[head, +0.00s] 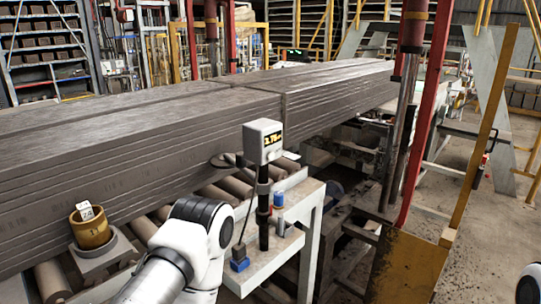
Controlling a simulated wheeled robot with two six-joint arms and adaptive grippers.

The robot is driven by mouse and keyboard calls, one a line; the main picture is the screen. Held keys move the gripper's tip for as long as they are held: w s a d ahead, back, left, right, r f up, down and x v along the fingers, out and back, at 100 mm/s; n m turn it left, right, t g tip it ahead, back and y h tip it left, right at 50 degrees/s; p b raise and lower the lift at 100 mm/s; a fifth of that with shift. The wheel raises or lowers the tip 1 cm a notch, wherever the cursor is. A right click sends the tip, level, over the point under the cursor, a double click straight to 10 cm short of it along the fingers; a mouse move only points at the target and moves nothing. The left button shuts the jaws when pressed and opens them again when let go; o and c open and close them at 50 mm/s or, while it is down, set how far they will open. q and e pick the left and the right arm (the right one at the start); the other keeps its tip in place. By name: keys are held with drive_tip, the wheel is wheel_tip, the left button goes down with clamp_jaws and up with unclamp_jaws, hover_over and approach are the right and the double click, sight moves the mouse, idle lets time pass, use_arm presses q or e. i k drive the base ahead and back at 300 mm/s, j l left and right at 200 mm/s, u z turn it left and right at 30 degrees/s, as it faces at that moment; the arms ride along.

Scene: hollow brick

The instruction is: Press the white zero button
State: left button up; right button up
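A white display box (263,141) with yellow digits on a dark screen, reading about 2.76, stands on a black post (263,222). I cannot make out a white zero button on it. A brown cylinder (90,229) with a white numbered tag on top stands on a grey square platform (101,262) at the lower left. My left arm rises from the bottom edge and ends in view at a white joint left of the post; its gripper does not show. Only a bit of my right arm shows at the right edge, without its gripper.
A pale metal bench (268,262) carries the post, a small blue block (239,265) with a thin rod, and a blue cylinder (279,199). Long grey brick slabs (150,140) lie behind on rollers. A red post (426,120) and yellow panel (405,268) stand right.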

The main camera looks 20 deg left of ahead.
sight(270, 154)
drive_tip(key=i+l+u, duration=0.15)
drive_tip(key=l+u, duration=0.2)
drive_tip(key=l, duration=0.35)
drive_tip(key=l+u, duration=0.35)
drive_tip(key=l, duration=0.4)
drive_tip(key=l+u, duration=0.4)
drive_tip(key=l, duration=0.35)
